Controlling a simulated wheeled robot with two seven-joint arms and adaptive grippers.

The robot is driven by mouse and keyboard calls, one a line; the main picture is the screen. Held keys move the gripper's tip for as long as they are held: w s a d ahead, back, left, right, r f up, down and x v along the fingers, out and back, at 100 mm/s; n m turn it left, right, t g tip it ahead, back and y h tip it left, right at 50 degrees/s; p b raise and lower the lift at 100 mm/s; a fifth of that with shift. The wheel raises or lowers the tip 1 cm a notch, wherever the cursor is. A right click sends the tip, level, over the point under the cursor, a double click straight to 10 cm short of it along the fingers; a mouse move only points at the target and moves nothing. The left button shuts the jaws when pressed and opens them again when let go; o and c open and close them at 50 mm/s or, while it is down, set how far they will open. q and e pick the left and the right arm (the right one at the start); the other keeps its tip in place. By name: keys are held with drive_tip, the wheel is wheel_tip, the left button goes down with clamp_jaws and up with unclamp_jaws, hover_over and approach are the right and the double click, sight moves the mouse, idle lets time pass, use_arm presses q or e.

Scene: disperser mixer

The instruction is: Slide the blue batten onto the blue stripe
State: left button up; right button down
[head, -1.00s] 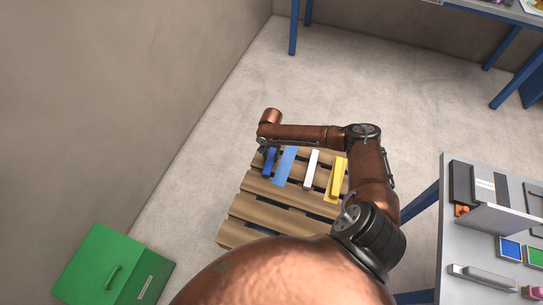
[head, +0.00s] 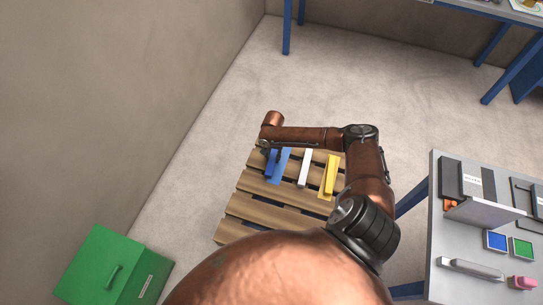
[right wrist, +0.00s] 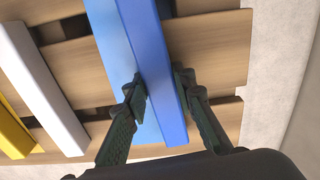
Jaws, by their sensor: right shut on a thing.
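The blue batten (head: 271,162) lies on the wooden pallet, along the left part of the lighter blue stripe (head: 284,163) in the head view. In the right wrist view the batten (right wrist: 160,62) covers the right side of the stripe (right wrist: 117,42), and a band of stripe shows to its left. My right gripper (right wrist: 159,80) is shut on the batten, one finger on each side. In the head view the right gripper (head: 265,147) is at the batten's far end, partly hidden by my wrist. My left gripper is not in view.
A white batten (head: 305,168) and a yellow batten (head: 330,174) lie to the right on the slatted pallet (head: 262,212). A green box (head: 105,265) stands at lower left. A grey table (head: 443,220) with several items is at right. Open floor lies beyond the pallet.

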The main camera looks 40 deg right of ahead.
sight(280, 162)
drive_tip(key=shift+s+d+p, duration=0.5)
drive_tip(key=shift+s+p, duration=0.2)
drive_tip(key=shift+s, duration=0.1)
drive_tip(key=shift+s+d+p, duration=0.45)
drive_tip(key=shift+s+p, duration=0.25)
drive_tip(key=shift+s, duration=0.1)
drive_tip(key=c, duration=1.5)
unclamp_jaws()
drive_tip(key=shift+c, duration=0.2)
drive_tip(key=shift+r, duration=0.2)
wheel_tip(280, 162, up, 12)
drive_tip(key=shift+f, duration=0.2)
